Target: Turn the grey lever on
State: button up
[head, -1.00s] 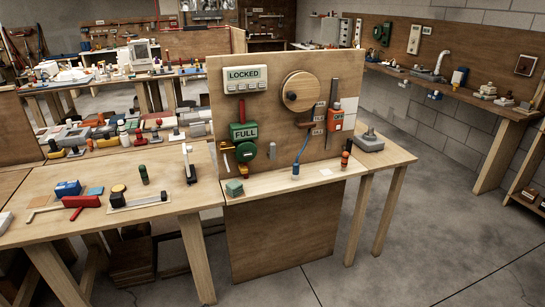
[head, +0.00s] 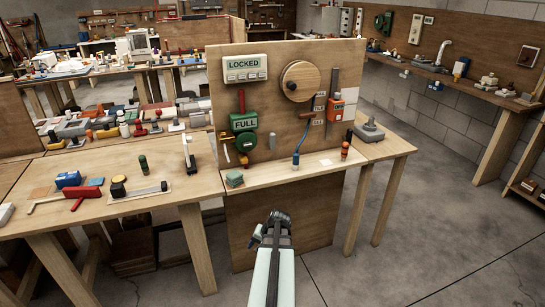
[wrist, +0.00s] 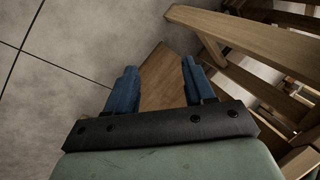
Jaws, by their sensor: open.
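My gripper (head: 272,222) is at the lower middle of the head view, in front of the wooden panel and below its shelf edge. In the wrist view its two blue fingers (wrist: 158,88) are apart with nothing between them. I cannot tell for sure which part is the grey lever. A small grey upright piece (head: 272,141) is on the panel, and a grey box with a knob-like top (head: 369,131) sits on the right table. A pale grey upright lever (head: 189,152) stands on the left table. My gripper touches none of these.
The panel (head: 258,105) also bears a LOCKED box (head: 245,68), a green FULL device (head: 243,122), a wooden disc (head: 300,81) and an orange box (head: 335,110). A red-handled tool (head: 83,192) lies on the left table. Open floor is at right.

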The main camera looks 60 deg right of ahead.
jog(key=d+r+m+t+h, duration=0.3)
jog(key=d+r+m+t, duration=0.15)
jog(key=d+r, duration=0.65)
jog(key=m+t+h, duration=0.3)
jog(key=m+h, duration=0.7)
jog(key=m, duration=1.5)
send_near(273, 139)
jog(key=x, duration=1.1)
jog(key=shift+d+r, duration=0.1)
jog(key=shift+d, duration=0.15)
grip_shut()
